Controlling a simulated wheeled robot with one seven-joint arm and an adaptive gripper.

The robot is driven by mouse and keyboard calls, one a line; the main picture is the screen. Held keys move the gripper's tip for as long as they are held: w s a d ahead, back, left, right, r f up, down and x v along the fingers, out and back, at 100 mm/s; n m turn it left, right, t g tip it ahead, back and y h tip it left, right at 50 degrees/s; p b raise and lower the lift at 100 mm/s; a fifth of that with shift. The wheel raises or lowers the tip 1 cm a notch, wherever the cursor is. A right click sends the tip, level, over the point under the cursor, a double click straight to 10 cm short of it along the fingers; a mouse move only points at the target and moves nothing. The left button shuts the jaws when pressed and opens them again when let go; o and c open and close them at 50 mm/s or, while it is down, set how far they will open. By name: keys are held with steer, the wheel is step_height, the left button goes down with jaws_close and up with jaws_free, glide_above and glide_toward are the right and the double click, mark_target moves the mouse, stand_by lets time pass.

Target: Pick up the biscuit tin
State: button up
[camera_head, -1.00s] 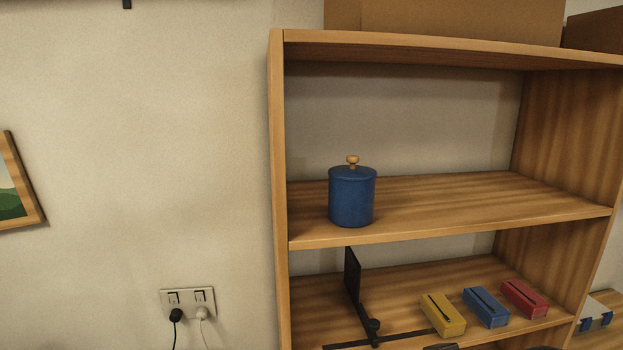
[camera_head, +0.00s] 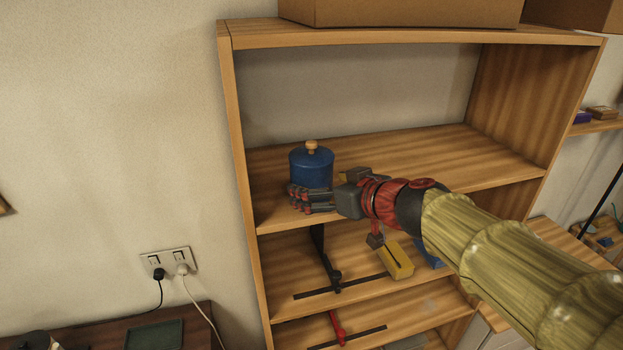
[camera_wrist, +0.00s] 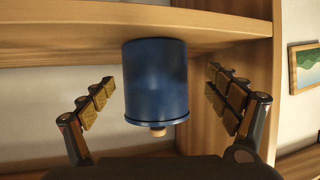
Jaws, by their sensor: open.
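The biscuit tin (camera_head: 311,166) is a blue cylinder with a lid and a round wooden knob. It stands upright near the left end of the upper shelf (camera_head: 420,155), close to the front. My gripper (camera_head: 312,199) is in front of its lower part in the head view and hides some of it. In the wrist view the tin (camera_wrist: 156,80) appears upside down, knob at the bottom, between the two spread fingers of my gripper (camera_wrist: 160,95). The gripper is open, with a visible gap on each side of the tin.
The shelf's left upright (camera_head: 243,150) stands close beside the tin. The upper shelf is clear to its right. On the shelf below are a black bookend (camera_head: 320,258) and a yellow box (camera_head: 396,261); a blue one is partly behind my arm. A cardboard box (camera_head: 400,12) sits on top.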

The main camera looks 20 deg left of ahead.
steer(key=x, duration=0.1)
steer(key=p+x, duration=0.1)
steer(key=x, duration=0.3)
steer(key=shift+w+d+f, duration=0.15)
steer(key=shift+w+f, duration=0.2)
steer(key=shift+s, duration=0.1)
steer(key=c, duration=0.3)
steer(key=c, duration=1.1)
steer(key=shift+r, duration=0.1)
steer(key=shift+c, duration=0.6)
steer(key=shift+c, duration=0.8)
